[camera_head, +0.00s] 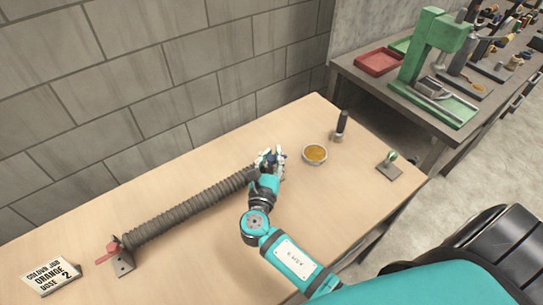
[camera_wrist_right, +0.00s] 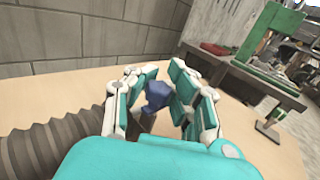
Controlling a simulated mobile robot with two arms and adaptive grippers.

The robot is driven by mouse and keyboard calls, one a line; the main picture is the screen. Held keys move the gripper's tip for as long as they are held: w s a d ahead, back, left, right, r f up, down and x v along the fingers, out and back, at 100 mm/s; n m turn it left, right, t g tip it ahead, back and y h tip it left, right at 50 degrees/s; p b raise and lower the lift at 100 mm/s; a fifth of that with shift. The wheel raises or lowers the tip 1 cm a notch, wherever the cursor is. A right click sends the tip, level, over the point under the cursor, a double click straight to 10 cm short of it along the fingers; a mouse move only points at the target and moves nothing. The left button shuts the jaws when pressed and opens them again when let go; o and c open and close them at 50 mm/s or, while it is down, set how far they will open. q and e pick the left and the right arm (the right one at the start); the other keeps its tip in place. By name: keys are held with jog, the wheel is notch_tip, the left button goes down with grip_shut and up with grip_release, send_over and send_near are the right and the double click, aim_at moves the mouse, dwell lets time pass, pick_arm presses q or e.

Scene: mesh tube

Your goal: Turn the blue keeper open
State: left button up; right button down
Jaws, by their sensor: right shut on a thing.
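The blue keeper (camera_wrist_right: 157,96) shows in the right wrist view between the fingers of my right gripper (camera_wrist_right: 160,88). In the head view my right gripper (camera_head: 270,157) is at the right end of the ribbed grey-brown tube (camera_head: 190,210) and covers most of that end. The gripper is shut on the blue keeper. How far the keeper is turned cannot be told. At the tube's left end is a red part (camera_head: 113,247) on a dark metal bracket (camera_head: 123,263). The left gripper is not in view.
A bowl of orange-brown powder (camera_head: 314,154), a dark-handled tool (camera_head: 340,127) and a small plate with a green-topped knob (camera_head: 389,166) stand right of the gripper. A card (camera_head: 53,278) reads "COLOUR JOB ORANGE DOSE 2". A block wall borders the table's back.

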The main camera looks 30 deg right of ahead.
jog(key=shift+s+a+f, duration=0.15)
jog(key=shift+a+f, duration=0.05)
jog(key=shift+f, duration=0.1)
jog(key=c, duration=1.7)
grip_release()
jog(key=o, duration=0.5)
jog(key=shift+s+a+r, duration=0.1)
jog(key=shift+s+r, duration=0.05)
jog(key=shift+c, duration=0.2)
jog(key=shift+o, duration=0.7)
jog(key=shift+r, duration=0.1)
jog(key=v, duration=1.1)
jog(key=shift+s+a, duration=0.25)
jog(key=shift+s, duration=0.05)
